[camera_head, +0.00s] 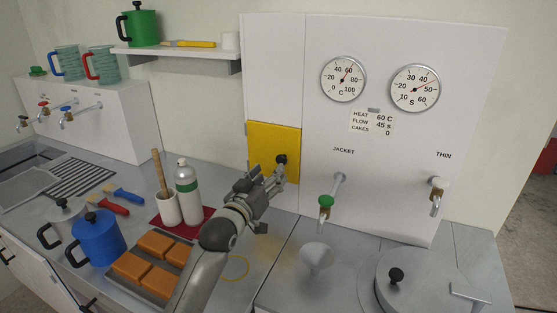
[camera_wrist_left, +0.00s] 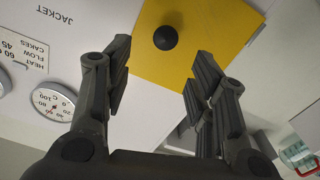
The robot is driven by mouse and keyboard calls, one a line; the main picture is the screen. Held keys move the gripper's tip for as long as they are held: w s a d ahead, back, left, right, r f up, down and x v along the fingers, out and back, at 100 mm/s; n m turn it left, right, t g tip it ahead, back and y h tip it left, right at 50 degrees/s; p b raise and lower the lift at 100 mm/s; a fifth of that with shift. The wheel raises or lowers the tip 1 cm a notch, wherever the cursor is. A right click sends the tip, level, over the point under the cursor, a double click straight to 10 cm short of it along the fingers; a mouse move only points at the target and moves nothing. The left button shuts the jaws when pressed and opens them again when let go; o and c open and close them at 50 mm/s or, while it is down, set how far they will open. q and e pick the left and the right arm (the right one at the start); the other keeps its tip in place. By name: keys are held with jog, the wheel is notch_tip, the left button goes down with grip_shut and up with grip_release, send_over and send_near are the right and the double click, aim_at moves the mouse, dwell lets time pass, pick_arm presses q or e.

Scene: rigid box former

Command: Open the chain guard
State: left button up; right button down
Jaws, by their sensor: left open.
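The chain guard is a yellow panel (camera_head: 262,143) with a black round knob (camera_head: 281,159), set low on the left part of the white machine front. It lies flat against the front and looks shut. My left gripper (camera_head: 270,178) is just in front of the panel's lower part, close to the knob. In the left wrist view the yellow panel (camera_wrist_left: 195,70) and knob (camera_wrist_left: 166,38) show beyond the fingers of my left gripper (camera_wrist_left: 158,90). The fingers are spread apart with nothing between them, and the knob lies ahead of the gap. My right gripper is not in view.
Below the panel, a tray of orange blocks (camera_head: 156,243), a white bottle (camera_head: 188,190) and a blue jug (camera_head: 97,239) stand on the counter. A green-handled tap (camera_head: 326,203) and a funnel (camera_head: 316,257) are to the right. A shelf (camera_head: 180,52) is above left.

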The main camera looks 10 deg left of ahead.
aim_at(280, 161)
pick_arm(q)
jog(key=w, duration=0.4)
jog(key=w+d+p, duration=0.1)
jog(key=w, duration=0.2)
jog(key=shift+w+f, duration=0.1)
jog(key=shift+f, duration=0.05)
jog(key=shift+w, duration=0.3)
jog(key=shift+w+f, duration=0.1)
jog(key=shift+w, duration=0.2)
jog(key=c, duration=0.4)
grip_shut()
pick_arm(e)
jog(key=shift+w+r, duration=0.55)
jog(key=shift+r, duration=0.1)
